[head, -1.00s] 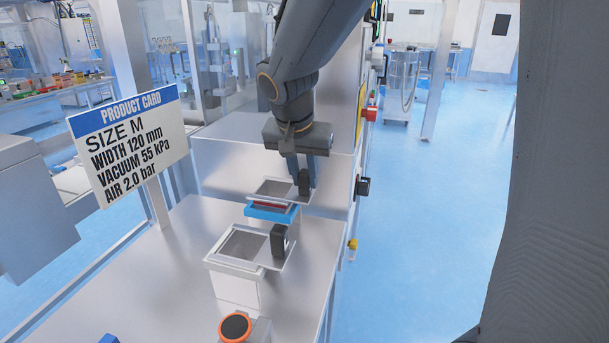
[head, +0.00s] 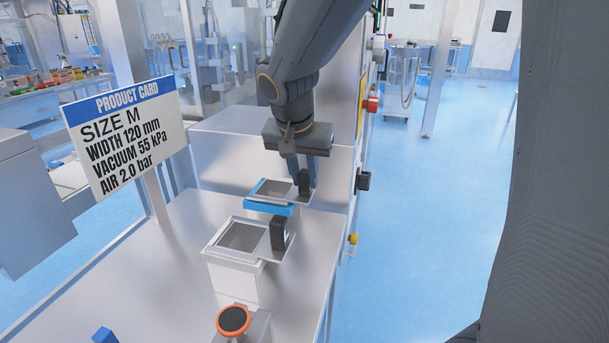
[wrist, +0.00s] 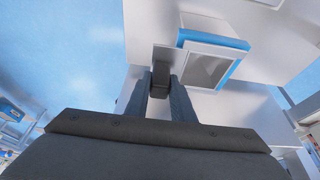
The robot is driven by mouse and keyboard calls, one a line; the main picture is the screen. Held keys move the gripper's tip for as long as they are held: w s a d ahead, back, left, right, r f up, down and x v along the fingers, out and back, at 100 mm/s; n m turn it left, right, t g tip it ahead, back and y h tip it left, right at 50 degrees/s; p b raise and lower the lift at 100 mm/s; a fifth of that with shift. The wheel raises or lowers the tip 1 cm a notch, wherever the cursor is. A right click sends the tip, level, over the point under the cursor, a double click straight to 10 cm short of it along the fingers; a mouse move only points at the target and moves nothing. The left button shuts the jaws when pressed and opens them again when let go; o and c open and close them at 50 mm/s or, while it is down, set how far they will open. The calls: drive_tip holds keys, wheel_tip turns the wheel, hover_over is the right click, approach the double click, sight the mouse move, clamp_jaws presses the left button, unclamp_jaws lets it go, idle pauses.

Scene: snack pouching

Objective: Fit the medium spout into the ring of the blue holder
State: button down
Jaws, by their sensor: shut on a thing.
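My gripper (head: 303,183) is shut on the black handle of a square metal spout (head: 274,190). The spout is level and sits down at the ring of the blue holder (head: 268,209). Blue shows along its front and left edges in the head view. In the wrist view my gripper (wrist: 160,82) has the black grip between its fingers, and the spout's open square mouth (wrist: 207,68) lies inside the blue rim (wrist: 216,40). I cannot tell whether the spout is fully down in the ring. No size mark shows on the spout.
Another square spout with a black handle (head: 279,234) rests on a white holder (head: 233,283) in front. An orange-rimmed button (head: 233,320) stands nearer. A product card (head: 125,135) reads SIZE M.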

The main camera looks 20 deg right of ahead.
drive_tip(key=shift+f, duration=0.2)
drive_tip(key=c, duration=1.4)
unclamp_jaws()
drive_tip(key=shift+c, duration=0.2)
drive_tip(key=shift+r, duration=0.1)
drive_tip(key=b+v, duration=0.1)
drive_tip(key=v, duration=0.6)
drive_tip(key=shift+r, duration=0.3)
drive_tip(key=shift+s, duration=0.1)
